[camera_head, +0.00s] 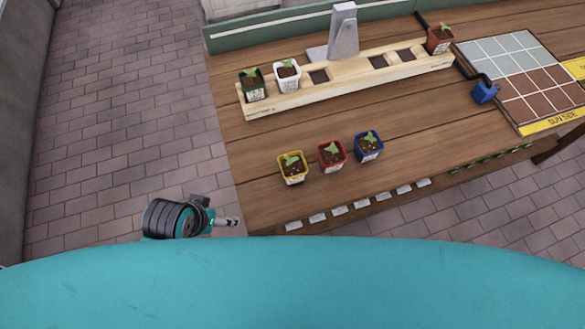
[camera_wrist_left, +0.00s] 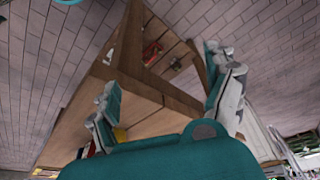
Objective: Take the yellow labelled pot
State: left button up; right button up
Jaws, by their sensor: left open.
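The yellow pot (camera_head: 293,168) stands upright near the front left of the wooden table, with a small green seedling in dark soil and a pale label on its front. My left gripper (camera_head: 232,221) is low at the table's left front corner, apart from the pot and to its lower left. In the left wrist view my left gripper (camera_wrist_left: 165,95) has its fingers spread wide with nothing held between them. My right gripper is not in view.
A red pot (camera_head: 332,155) and a blue pot (camera_head: 368,147) stand in a row right of the yellow one. Behind them, a wooden rack (camera_head: 345,83) holds more potted seedlings. A gridded board (camera_head: 522,78) and a blue object (camera_head: 484,92) lie at right.

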pick_arm(q)
jog(key=w+d+r+m+t+h, duration=0.1)
jog(key=w+d+r+m+h, duration=0.35)
jog(key=w+d+r, duration=0.55)
jog(key=m+g, duration=0.3)
jog(key=m, duration=0.4)
send_near(288, 165)
jog(key=shift+y, duration=0.55)
jog(key=x, duration=0.2)
jog(key=d+p+x, duration=0.1)
jog(key=x, duration=0.4)
jog(key=shift+d, duration=0.25)
jog(key=shift+p+x, duration=0.8)
jog(key=shift+x, duration=1.95)
jog(key=shift+a, duration=0.15)
jog(key=c, duration=1.5)
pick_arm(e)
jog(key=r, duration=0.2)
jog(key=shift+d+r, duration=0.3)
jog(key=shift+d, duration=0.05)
